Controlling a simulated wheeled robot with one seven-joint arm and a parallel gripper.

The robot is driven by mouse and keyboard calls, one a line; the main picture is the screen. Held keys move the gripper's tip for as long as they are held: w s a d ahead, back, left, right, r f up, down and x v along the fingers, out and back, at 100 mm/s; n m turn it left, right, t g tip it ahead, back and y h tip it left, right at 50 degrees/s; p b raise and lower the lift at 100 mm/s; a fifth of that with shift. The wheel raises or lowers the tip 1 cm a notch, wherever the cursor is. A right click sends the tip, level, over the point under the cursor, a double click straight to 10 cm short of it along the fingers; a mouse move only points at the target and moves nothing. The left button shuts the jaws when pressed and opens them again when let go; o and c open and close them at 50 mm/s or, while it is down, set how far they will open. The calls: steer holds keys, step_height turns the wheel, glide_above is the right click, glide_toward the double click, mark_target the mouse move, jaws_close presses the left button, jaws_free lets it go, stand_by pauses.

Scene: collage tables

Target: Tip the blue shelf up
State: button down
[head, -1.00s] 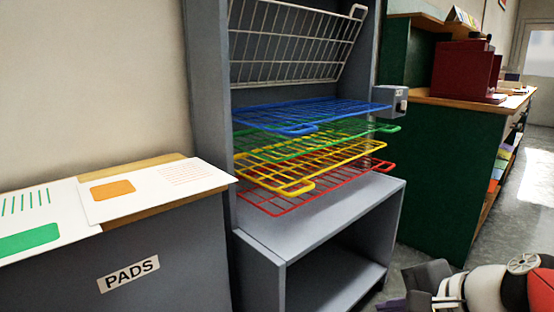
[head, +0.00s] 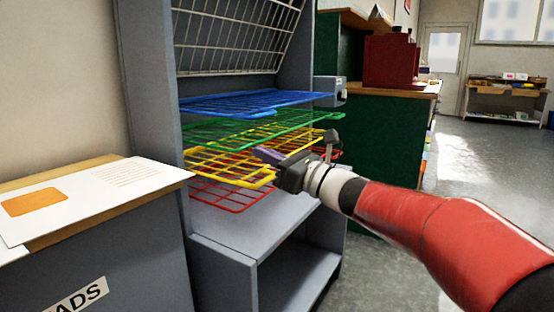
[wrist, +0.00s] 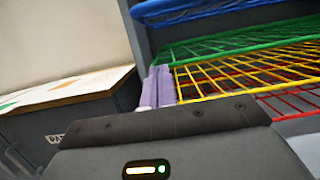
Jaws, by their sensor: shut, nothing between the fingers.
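The blue shelf (head: 250,102) is a wire rack lying about level in the grey drying rack, above the green shelf (head: 255,127). In the wrist view the blue shelf (wrist: 190,12) shows only at the top edge. A white wire shelf (head: 235,40) above it is tipped up at a steep slant. My gripper (head: 268,154) is shut and empty, lower than the blue shelf, in front of the green and yellow shelves. Its purple fingers (wrist: 157,88) are together in the wrist view. I cannot tell whether they touch the yellow shelf (head: 230,168).
A red shelf (head: 225,195) is lowest, above a grey base cabinet (head: 235,225). A grey box (head: 329,90) is fixed on the rack's right post. A PADS cabinet (head: 90,270) with sheets on top stands left. Open floor (head: 480,160) lies right.

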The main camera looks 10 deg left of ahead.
steer(key=w+a+r, duration=0.1)
steer(key=a+r, duration=0.3)
steer(key=r, duration=0.1)
steer(key=shift+w+a+p, duration=0.15)
steer(key=shift+w+p, duration=0.1)
steer(key=shift+p, duration=0.15)
steer(key=shift+r, duration=0.15)
